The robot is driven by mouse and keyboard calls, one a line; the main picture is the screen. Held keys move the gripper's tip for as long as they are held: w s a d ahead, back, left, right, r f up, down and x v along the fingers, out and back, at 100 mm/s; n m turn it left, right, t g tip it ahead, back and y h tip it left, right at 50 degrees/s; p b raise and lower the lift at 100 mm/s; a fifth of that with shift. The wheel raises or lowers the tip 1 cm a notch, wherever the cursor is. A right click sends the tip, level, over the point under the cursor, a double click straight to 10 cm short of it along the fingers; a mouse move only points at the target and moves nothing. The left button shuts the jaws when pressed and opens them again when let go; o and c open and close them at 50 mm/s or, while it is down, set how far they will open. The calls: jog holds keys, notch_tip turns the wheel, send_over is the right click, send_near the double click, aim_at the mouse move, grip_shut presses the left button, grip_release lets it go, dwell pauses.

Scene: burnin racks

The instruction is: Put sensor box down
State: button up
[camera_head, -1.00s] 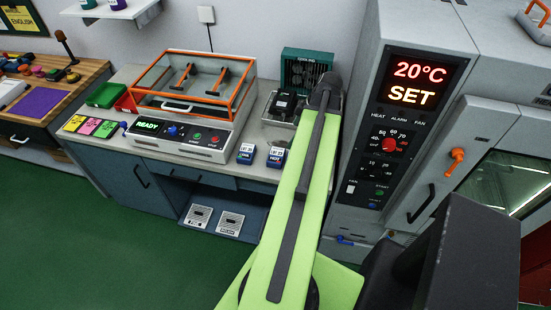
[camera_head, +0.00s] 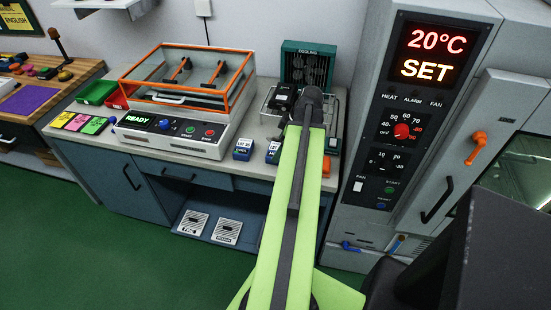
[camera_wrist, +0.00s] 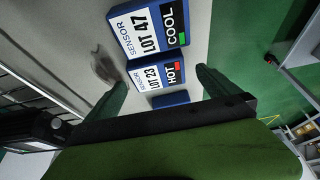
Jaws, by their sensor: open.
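Blue sensor boxes with white labels stand on the grey bench. In the wrist view, the LOT 47 COOL box (camera_wrist: 150,30) is farther out and the LOT 23 HOT box (camera_wrist: 158,70) is nearer. Part of another blue box (camera_wrist: 171,100) shows closer to my palm. In the head view, two blue boxes (camera_head: 243,149) show left of my arm; the right one is partly covered by it. My gripper (camera_wrist: 155,82) is open, with its fingers on either side of the LOT 23 box; nothing is visibly held. I cannot tell whether the fingers touch it.
A wire tray with a black device (camera_head: 283,101) stands before the green cooling unit (camera_head: 307,66). Left is the orange-framed READY station (camera_head: 185,90). The tall chamber (camera_head: 400,130) showing 20°C SET stands right of my arm. The bench front edge drops to green floor (camera_head: 100,220).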

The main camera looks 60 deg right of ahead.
jog(key=b+x, duration=0.3)
jog(key=x, duration=0.1)
jog(key=shift+w+d+f, duration=0.15)
jog(key=shift+f, duration=0.05)
jog(key=shift+r, duration=0.2)
jog(key=c, duration=1.6)
notch_tip(320, 180, up, 10)
jog(key=p, duration=1)
